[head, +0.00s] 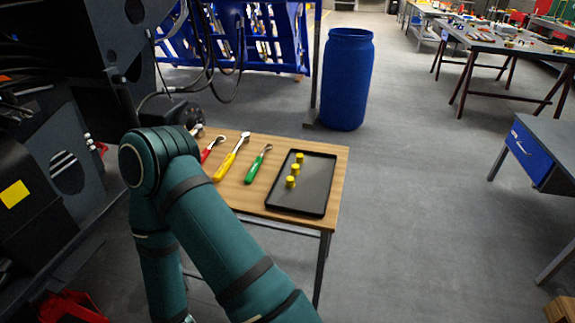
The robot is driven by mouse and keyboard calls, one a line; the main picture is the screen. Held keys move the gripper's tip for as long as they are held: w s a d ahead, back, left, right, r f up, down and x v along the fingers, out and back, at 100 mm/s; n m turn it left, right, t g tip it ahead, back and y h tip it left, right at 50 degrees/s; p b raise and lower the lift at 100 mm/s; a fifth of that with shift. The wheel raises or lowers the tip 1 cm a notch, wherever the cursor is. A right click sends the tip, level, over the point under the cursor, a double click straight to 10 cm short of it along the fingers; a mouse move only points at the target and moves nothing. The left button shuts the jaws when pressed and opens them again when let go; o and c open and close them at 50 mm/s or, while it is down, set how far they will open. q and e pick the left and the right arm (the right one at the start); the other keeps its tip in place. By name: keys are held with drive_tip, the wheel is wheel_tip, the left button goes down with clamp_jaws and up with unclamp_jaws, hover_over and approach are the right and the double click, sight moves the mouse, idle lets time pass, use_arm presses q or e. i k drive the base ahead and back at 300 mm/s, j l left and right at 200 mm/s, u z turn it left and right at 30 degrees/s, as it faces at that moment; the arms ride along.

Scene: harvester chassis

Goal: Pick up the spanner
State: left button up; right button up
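Several hand tools lie on a small wooden table (262,208): a red-handled tool (209,149), a longer yellow-handled tool (231,159) with a metal head, and a shorter green-handled tool (258,164). The metal end of another tool (197,130) shows at the table's left end, mostly hidden behind my arm. The tools are too small for me to tell for sure which is the spanner. A teal arm of mine crosses in front of the table's left side, bent at the elbow. Neither gripper is in view.
A black tray (312,202) with three yellow cylinders (291,181) fills the table's right side. Dark machinery (50,170) stands close on the left. A blue barrel (347,80) stands behind the table. The grey floor (420,220) on the right is clear up to another workbench (548,140).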

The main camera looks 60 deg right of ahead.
sight(249, 178)
drive_tip(key=z, duration=1.9)
drive_tip(key=j+u, duration=0.2)
drive_tip(key=u, duration=0.65)
drive_tip(key=i+j+u, duration=0.7)
drive_tip(key=u, duration=0.15)
drive_tip(key=i+j, duration=0.2)
drive_tip(key=i, duration=0.2)
drive_tip(key=i+j+u, duration=0.1)
drive_tip(key=i, duration=0.35)
drive_tip(key=j+z, duration=0.1)
drive_tip(key=z, duration=2.85)
